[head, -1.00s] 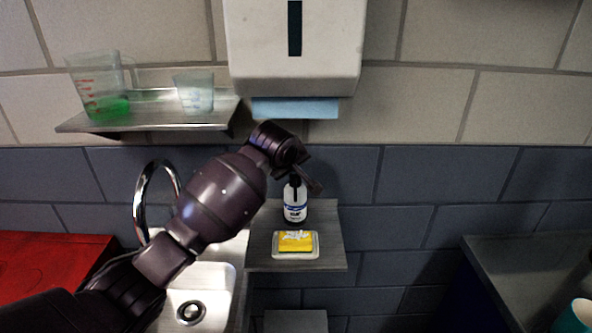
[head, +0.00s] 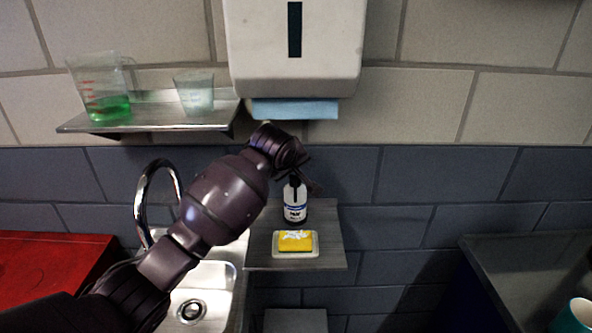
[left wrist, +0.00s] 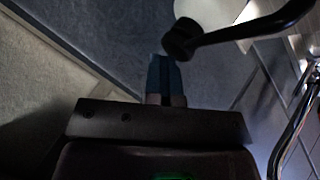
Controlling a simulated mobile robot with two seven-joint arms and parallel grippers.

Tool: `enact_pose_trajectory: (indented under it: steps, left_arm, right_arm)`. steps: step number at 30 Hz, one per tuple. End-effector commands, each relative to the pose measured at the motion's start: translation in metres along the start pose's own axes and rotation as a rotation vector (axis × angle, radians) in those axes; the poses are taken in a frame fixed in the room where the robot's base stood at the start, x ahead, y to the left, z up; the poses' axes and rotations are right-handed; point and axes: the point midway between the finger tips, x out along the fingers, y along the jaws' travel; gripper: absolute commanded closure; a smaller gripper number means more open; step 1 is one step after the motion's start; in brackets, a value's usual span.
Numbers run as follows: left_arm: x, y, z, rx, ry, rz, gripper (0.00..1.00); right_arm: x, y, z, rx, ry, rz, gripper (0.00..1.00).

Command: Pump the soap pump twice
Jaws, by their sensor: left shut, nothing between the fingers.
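The soap pump (head: 295,212) is a white bottle with a dark blue-and-black label and a black pump top. It stands upright on a small grey shelf (head: 335,262). My left gripper (head: 313,186) is shut and empty at the pump's top, partly hiding it in the head view. In the left wrist view the closed fingertips (left wrist: 165,72) are right beside the black pump head and spout (left wrist: 183,40), with the white bottle (left wrist: 212,12) beyond. I cannot tell whether they touch. My right gripper is not in view.
A yellow sponge (head: 295,241) sits in a white dish (head: 279,252) in front of the bottle. The sink (head: 215,285) and chrome faucet (head: 142,200) are to the left. A towel dispenser (head: 330,50) hangs above. A metal shelf (head: 150,118) holds a measuring jug (head: 103,88) and cup (head: 195,92).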

Motion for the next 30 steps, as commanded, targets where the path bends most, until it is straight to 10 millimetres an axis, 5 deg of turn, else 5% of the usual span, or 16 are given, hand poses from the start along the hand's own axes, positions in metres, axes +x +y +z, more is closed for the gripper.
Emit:
enact_pose_trajectory:
  steps: [30]
  left_arm:
    - [-0.041,0.029,-0.030,0.000,-0.001,-0.002,1.00]
  right_arm:
    - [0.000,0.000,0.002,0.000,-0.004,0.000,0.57]
